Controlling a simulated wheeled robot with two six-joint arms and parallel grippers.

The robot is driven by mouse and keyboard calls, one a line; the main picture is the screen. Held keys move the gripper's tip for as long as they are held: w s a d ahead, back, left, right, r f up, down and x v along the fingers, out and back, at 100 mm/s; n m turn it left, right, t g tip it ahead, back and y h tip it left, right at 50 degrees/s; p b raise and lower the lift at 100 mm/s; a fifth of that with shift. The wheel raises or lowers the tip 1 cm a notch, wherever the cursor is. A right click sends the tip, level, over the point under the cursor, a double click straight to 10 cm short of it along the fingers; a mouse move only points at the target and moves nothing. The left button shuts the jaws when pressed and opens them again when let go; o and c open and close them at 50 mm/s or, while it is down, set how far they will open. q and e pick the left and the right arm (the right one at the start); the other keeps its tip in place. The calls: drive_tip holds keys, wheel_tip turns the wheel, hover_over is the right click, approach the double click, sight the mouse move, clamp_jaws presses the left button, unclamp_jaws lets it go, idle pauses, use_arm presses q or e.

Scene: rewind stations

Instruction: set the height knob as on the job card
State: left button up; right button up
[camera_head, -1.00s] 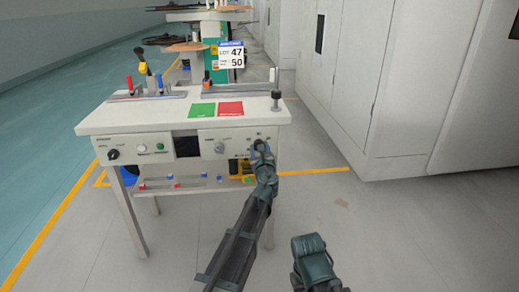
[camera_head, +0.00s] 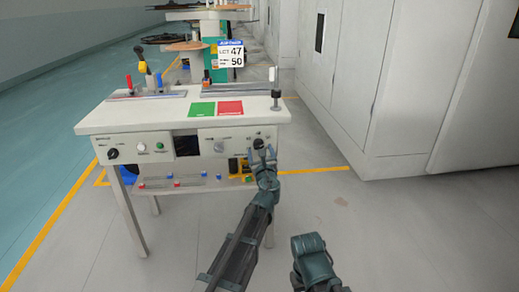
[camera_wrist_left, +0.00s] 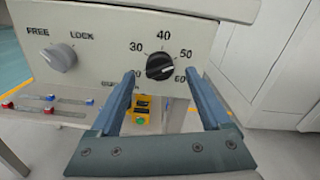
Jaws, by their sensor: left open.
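The height knob (camera_head: 259,144) is a black round knob on the right of the white station's front panel. In the left wrist view the black knob (camera_wrist_left: 160,66) sits on a dial with 30, 40, 50 and 60 readable; a lower-left mark is partly hidden by a finger. A pale pointer line crosses it, but which end points is unclear. My left gripper (camera_head: 264,152) is open, its fingers (camera_wrist_left: 161,76) on either side of the knob in that view, apparently not gripping it. The job card (camera_head: 231,54) reads LOT 47 and, below, 50.
A grey FREE/LOCK knob (camera_wrist_left: 60,57) is left of the dial. A green mat (camera_head: 202,109) and a red mat (camera_head: 230,107) lie on the tabletop (camera_head: 150,115). A yellow box (camera_wrist_left: 146,94) with a green button is below the panel. Grey cabinets (camera_head: 395,80) stand at right.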

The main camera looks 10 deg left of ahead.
use_arm(q)
drive_tip(key=v, duration=1)
drive_tip(key=shift+s+d, duration=0.15)
drive_tip(key=shift+s, duration=0.2)
drive_tip(key=s+a+f+n+g+y+p, duration=0.15)
drive_tip(key=s+a+f+n+g, duration=0.25)
drive_tip(key=s+f+n+g, duration=1.1)
drive_tip(key=s+d+f+n+g+h+p, duration=0.1)
drive_tip(key=s+d+f+n+h, duration=0.1)
drive_tip(key=s+d+n, duration=0.35)
drive_tip(key=s+d+f+n+g+h, duration=0.1)
drive_tip(key=s+d+f+n+h, duration=0.15)
drive_tip(key=s+n, duration=0.45)
wheel_tip(320, 180, up, 38)
drive_tip(key=s+p, duration=0.2)
drive_tip(key=p, duration=3.6)
drive_tip(key=shift+r+m+g, duration=0.25)
drive_tip(key=shift+m+g, duration=0.05)
drive_tip(key=shift+m, duration=0.15)
